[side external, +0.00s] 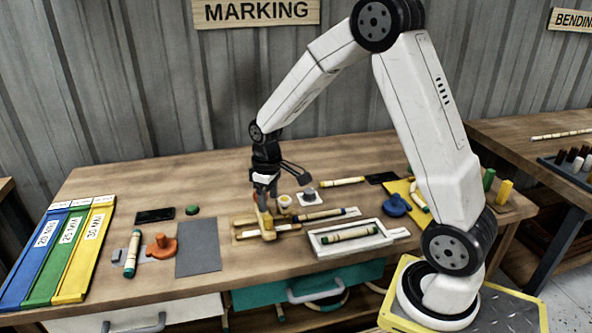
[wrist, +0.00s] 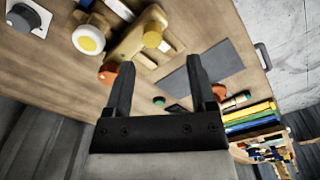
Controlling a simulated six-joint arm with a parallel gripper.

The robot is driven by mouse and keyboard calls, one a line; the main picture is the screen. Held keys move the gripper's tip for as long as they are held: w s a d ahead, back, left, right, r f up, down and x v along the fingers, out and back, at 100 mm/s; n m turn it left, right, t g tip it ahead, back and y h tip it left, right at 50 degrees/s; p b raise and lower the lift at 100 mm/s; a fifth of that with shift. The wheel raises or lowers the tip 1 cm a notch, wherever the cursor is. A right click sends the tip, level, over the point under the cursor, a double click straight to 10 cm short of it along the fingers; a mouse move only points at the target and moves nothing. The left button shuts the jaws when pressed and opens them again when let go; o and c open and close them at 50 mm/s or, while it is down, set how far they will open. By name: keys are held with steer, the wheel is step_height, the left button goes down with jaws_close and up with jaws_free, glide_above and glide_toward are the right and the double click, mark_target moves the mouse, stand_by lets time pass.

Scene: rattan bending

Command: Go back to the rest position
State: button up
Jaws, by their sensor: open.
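My gripper (side external: 265,192) hangs over the workbench (side external: 130,190), just above a wooden jig (side external: 266,226) with yellowish parts. In the wrist view my gripper (wrist: 161,68) has its two dark fingers apart, with nothing between them. The wooden jig (wrist: 125,45) also shows in that view, beyond the fingertips. In the side view the fingertips overlap the jig's top, so I cannot tell whether they touch it.
A white cup with yellow inside (side external: 285,201) stands close to the jig's right. A white tray (side external: 318,250) holds a rattan piece. A grey mat (side external: 198,247) and blue, green and yellow bins (side external: 68,243) lie left. The space above the bench looks clear.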

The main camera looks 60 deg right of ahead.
steer(key=s+a+m+t, duration=0.1)
steer(key=s+a+t, duration=0.1)
steer(key=s+a, duration=0.7)
steer(key=s+r, duration=0.1)
steer(key=s, duration=0.2)
steer(key=shift+s+a+m, duration=0.3)
steer(key=shift+s+a, duration=0.05)
steer(key=shift+a, duration=0.05)
stand_by(0.8)
